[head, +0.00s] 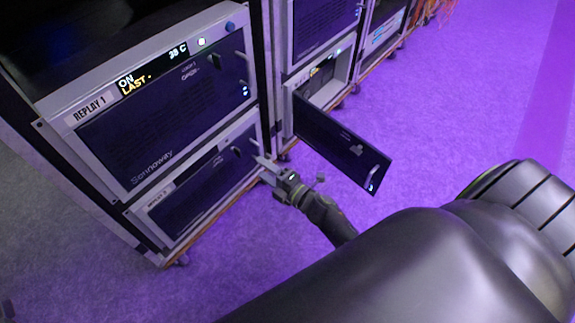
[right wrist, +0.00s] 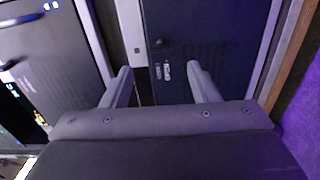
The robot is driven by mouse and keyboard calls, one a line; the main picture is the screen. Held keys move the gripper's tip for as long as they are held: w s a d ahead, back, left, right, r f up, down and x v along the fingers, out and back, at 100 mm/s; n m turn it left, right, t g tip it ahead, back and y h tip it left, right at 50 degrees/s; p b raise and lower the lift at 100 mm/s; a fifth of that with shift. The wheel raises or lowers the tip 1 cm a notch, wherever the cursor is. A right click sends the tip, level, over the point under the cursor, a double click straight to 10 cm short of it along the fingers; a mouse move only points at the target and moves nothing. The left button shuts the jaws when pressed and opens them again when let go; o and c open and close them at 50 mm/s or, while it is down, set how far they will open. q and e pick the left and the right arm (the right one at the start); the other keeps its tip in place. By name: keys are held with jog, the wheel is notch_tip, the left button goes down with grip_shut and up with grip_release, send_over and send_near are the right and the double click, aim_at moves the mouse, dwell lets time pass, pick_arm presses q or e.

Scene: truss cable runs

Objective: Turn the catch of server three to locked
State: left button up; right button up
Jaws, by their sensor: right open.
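The lower left server (head: 195,192) has a dark closed door in a pale frame. Its label is too small to read, so I cannot confirm it is server three. A small dark catch (head: 237,151) is near the door's upper right. My right gripper (head: 264,165) is open and empty, just right of this door. In the right wrist view, the open fingers (right wrist: 160,70) point at a dark door with a small dark catch knob (right wrist: 160,43) and two small tags below it. The knob is beyond the fingertips, apart from them. My left gripper is out of view.
Above is the server labelled REPLAY 1 (head: 150,115), its door shut and display lit. To the right, another server's dark door (head: 340,143) hangs open into the aisle, near my right gripper. The purple carpet (head: 430,130) is clear beyond it.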

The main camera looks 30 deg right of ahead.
jog(key=v, duration=0.8)
jog(key=shift+p, duration=0.45)
jog(key=shift+s+d, duration=0.1)
jog(key=shift+s, duration=0.05)
